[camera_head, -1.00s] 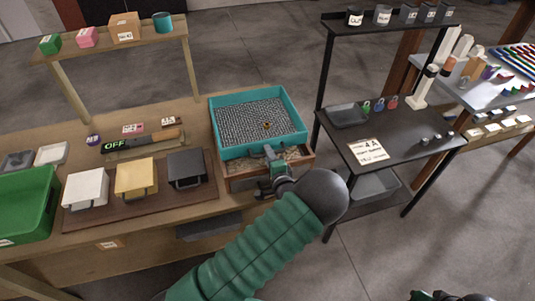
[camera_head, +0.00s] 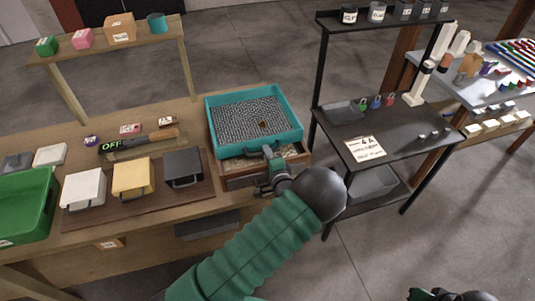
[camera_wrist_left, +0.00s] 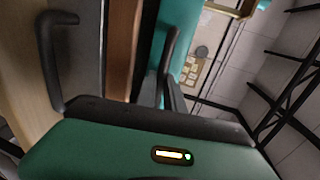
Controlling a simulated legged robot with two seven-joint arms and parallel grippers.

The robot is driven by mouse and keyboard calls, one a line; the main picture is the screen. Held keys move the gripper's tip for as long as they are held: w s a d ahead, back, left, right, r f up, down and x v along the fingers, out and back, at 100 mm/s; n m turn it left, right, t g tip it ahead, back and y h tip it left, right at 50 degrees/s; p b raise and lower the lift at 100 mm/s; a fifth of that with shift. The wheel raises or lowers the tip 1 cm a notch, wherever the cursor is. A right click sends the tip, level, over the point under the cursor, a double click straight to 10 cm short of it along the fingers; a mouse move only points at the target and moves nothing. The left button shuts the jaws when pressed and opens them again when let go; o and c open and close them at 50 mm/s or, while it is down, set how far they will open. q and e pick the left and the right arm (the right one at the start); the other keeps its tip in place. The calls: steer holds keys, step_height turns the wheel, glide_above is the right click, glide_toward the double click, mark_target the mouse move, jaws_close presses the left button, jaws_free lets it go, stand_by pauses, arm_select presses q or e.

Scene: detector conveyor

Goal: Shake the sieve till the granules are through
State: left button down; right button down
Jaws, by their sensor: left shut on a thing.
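The sieve (camera_head: 230,148) is a teal square frame with a grey mesh floor. It sits over a wooden box (camera_head: 240,180), with pale granules showing at the box's front opening. A small dark and yellowish piece lies on the mesh. My left gripper (camera_head: 271,158) is shut on the sieve at the middle of its front side; the exact grip is partly hidden by the gripper itself. Teal also shows in the wrist view, beside the dark fingers. My right gripper (camera_head: 450,296) shows only in part at the bottom edge; its jaws are unclear.
Left of the box, white, yellow and black bins (camera_head: 183,167) stand on a brown board. A green tray (camera_head: 22,205) is at the far left. A black shelf stand (camera_head: 390,145) with a card and small coloured items stands close on the right.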

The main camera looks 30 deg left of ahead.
arm_select(q)
steer(key=shift+s+f, duration=0.2)
steer(key=shift+f, duration=0.2)
steer(key=shift+w+a+r, duration=0.1)
steer(key=shift+w+a, duration=0.25)
steer(key=shift+a, duration=0.15)
steer(key=shift+w+r, duration=0.15)
steer(key=shift+r, duration=0.1)
steer(key=c, duration=1.8)
jaws_free()
steer(key=shift+a, duration=0.15)
steer(key=o, duration=0.3)
steer(key=shift+w+a+f, duration=0.2)
steer(key=shift+w+a, duration=0.1)
steer(key=shift+r, duration=0.15)
steer(key=shift+d, duration=0.15)
steer(key=shift+r, duration=0.1)
